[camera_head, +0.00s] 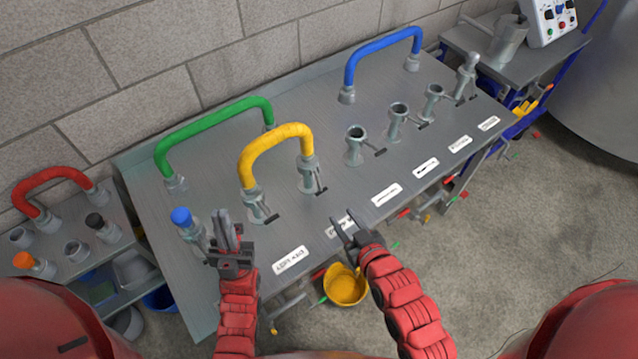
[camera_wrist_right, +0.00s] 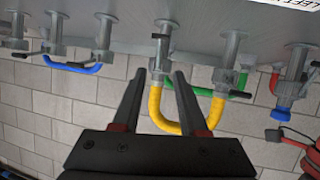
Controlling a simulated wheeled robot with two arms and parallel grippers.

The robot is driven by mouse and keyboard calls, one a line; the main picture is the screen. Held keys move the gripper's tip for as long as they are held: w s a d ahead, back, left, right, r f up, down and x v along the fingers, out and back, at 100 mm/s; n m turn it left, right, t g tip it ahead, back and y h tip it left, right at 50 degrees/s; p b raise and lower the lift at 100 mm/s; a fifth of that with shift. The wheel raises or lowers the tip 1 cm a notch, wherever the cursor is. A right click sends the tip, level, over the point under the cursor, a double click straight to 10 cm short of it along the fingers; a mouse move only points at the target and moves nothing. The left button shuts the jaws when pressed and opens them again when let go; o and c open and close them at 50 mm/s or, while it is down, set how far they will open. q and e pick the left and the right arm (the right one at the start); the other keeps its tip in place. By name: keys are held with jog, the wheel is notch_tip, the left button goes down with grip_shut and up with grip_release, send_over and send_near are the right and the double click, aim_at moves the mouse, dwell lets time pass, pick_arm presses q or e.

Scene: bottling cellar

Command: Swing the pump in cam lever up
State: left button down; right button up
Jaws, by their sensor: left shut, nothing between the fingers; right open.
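A yellow hose bend (camera_head: 276,133) joins two grey couplings on the steel table, and it also shows in the right wrist view (camera_wrist_right: 156,112). Its right coupling (camera_head: 308,175) carries a black-tipped cam lever (camera_head: 320,186); its left coupling (camera_head: 254,204) carries another lever (camera_head: 271,218). The port labels are too small to read, so I cannot tell which lever is pump in. My right gripper (camera_head: 345,230) is open and empty, in front of the yellow bend's right coupling and apart from it. My left gripper (camera_head: 228,216) is shut and empty, left of the left coupling.
A green bend (camera_head: 215,124) and a blue bend (camera_head: 382,48) stand behind. Empty ports (camera_head: 355,146) with levers line the right side. A blue-capped fitting (camera_head: 181,217) is beside my left gripper. A yellow bucket (camera_head: 345,287) sits below the table's front edge.

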aim_at(320, 186)
jog(key=p+x, duration=0.1)
jog(key=x, duration=0.8)
jog(key=p+x, duration=0.1)
jog(key=x, duration=0.4)
jog(key=shift+w+a+r+p, duration=0.15)
jog(key=shift+w+p, duration=0.2)
jog(key=shift+x, duration=1)
jog(key=shift+s, duration=0.1)
grip_shut()
